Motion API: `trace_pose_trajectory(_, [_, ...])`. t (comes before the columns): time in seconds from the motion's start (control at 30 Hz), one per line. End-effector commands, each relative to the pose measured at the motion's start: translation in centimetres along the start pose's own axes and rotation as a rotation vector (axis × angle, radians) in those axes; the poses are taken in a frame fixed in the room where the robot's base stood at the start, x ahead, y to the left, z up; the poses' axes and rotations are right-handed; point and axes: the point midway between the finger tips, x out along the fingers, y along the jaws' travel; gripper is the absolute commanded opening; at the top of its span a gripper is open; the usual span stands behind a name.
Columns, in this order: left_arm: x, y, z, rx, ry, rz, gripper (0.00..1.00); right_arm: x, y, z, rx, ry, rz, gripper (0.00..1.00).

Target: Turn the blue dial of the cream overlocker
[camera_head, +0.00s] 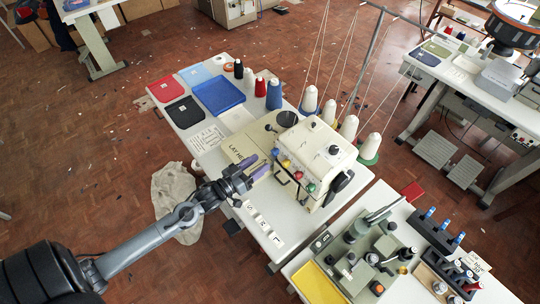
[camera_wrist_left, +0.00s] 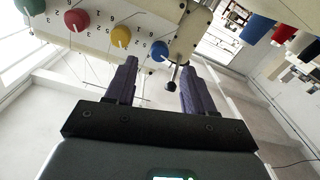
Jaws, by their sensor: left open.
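The cream overlocker (camera_head: 318,143) stands on the white table. Its blue dial (camera_head: 276,153) sits at the left end of a slanted row with yellow, red and green dials. My left gripper (camera_head: 264,167) is open, its purple fingers pointing at the front of the machine near the blue dial. In the left wrist view the blue dial (camera_wrist_left: 159,49) appears between the two fingertips (camera_wrist_left: 159,68) and slightly beyond them; I see no contact. A dark-tipped metal lever (camera_wrist_left: 173,72) also shows between the fingers. My right gripper is not in view.
The yellow dial (camera_wrist_left: 120,36) and red dial (camera_wrist_left: 76,20) are beside the blue one. Thread cones (camera_head: 371,147) stand behind the machine. White lettered cards (camera_head: 263,224) lie in front of it. A blue tray (camera_head: 218,95) lies at the table's far left.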

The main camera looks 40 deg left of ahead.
Motion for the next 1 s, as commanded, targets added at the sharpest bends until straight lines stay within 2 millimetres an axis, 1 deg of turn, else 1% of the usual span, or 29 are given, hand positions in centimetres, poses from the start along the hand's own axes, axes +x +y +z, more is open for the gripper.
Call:
trace_pose_trajectory(0.03, [0.9,0.0,-0.2,0.001,0.003,0.000,0.54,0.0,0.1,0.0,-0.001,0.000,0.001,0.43])
trace_pose_trajectory(0.2, [3.4,0.0,-0.2,0.000,0.003,0.000,0.54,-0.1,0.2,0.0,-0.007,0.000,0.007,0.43])
trace_pose_trajectory(0.4, [5.2,0.0,-0.1,0.000,0.002,0.000,0.54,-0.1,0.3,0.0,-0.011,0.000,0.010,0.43])
trace_pose_trajectory(0.6, [5.8,0.0,0.0,0.000,0.000,0.000,0.54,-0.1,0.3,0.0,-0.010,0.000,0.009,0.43])
trace_pose_trajectory(0.83, [5.8,0.0,0.0,0.000,0.000,0.000,0.54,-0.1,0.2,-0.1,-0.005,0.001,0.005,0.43])
trace_pose_trajectory(1.0, [5.8,0.0,0.0,0.000,0.000,0.000,0.28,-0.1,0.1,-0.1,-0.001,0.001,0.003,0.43])
